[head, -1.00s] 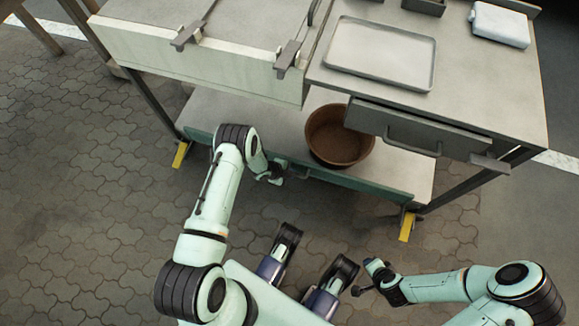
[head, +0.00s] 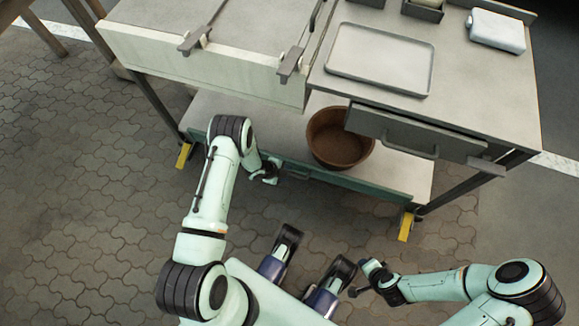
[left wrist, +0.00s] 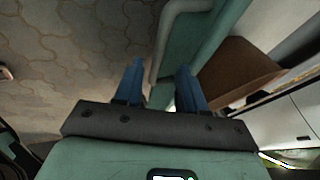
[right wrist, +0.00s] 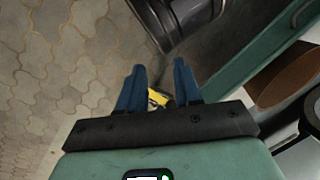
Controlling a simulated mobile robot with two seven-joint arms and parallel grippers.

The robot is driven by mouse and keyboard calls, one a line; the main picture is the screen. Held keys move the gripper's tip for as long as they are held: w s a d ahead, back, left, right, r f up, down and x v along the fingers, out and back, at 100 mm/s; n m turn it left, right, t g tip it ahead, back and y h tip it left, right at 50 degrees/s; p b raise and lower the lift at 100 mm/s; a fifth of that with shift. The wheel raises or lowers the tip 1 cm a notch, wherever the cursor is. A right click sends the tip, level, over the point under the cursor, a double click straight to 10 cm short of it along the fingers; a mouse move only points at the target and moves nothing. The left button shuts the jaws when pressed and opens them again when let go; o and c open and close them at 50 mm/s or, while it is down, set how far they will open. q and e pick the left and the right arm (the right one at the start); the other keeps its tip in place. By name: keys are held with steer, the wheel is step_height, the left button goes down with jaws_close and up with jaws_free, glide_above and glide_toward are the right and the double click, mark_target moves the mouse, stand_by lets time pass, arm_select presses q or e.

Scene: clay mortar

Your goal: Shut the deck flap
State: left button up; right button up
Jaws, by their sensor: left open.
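The green flap (head: 335,181) runs along the front edge of the lower deck (head: 250,118) of a metal cart. It has a grey handle (head: 297,174), and part of it is hidden behind my left arm. My left gripper (head: 270,179) is open and empty, low at the flap's front just left of the handle. In the left wrist view, the pale handle (left wrist: 167,45) and green flap (left wrist: 207,35) lie just beyond the fingertips; I cannot tell whether they touch. My right gripper (head: 360,284) is open and empty, away from the cart, lower right.
A brown pot (head: 340,150) stands on the lower deck behind the flap. Above are a drawer (head: 415,135), a grey tray (head: 380,60) and a white block (head: 497,30). A cream panel (head: 200,65) hangs at upper left. The paved floor in front is open.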

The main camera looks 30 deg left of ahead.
arm_select(q)
steer(key=p+v, duration=0.2)
steer(key=v, duration=0.6)
arm_select(e)
steer(key=shift+g+y, duration=0.3)
steer(key=shift+g, duration=0.3)
steer(key=s+r, duration=0.1)
steer(key=s+a+r, duration=0.2)
steer(key=s, duration=0.1)
steer(key=shift+f, duration=0.1)
